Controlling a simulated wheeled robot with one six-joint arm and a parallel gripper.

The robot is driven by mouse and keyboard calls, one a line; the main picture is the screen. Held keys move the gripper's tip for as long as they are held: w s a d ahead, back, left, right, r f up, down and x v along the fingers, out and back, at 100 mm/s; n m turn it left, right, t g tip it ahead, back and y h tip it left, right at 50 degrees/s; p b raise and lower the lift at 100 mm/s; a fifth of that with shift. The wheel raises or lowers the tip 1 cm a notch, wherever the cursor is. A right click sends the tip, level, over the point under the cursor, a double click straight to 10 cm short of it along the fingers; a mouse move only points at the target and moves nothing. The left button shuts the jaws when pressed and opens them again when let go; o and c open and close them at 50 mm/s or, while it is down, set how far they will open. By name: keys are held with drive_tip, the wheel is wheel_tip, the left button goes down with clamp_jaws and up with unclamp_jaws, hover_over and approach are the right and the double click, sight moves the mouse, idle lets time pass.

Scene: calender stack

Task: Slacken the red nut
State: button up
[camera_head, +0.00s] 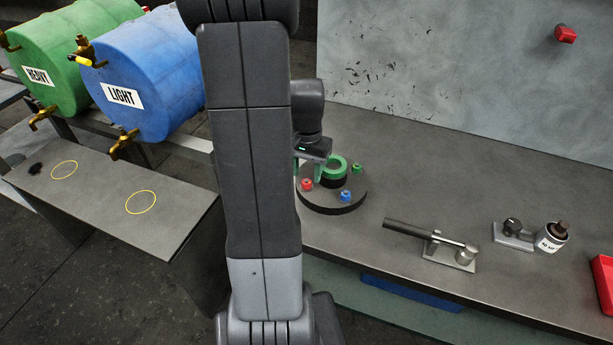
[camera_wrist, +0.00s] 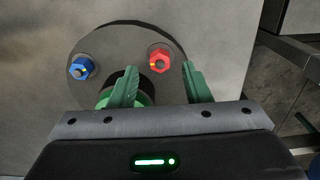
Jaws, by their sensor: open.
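The red nut (camera_head: 307,184) sits on a dark round flange (camera_head: 337,208) on the grey bench. In the wrist view the red nut (camera_wrist: 159,61) shows between and just beyond the green fingertips of my gripper (camera_wrist: 160,70). My gripper (camera_head: 308,172) is open and empty beside the central hub, close to the red nut; its exact height above the flange I cannot tell. In the wrist view the left finger partly covers the green-ringed hub (camera_wrist: 140,99).
A red tray (camera_head: 604,284) is at the right edge.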

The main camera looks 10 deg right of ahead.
sight(307, 184)
drive_tip(key=shift+f, duration=1.45)
clamp_jaws()
drive_tip(key=shift+n+b, duration=0.5)
drive_tip(key=shift+n, duration=1.8)
unclamp_jaws()
drive_tip(key=shift+a, duration=0.1)
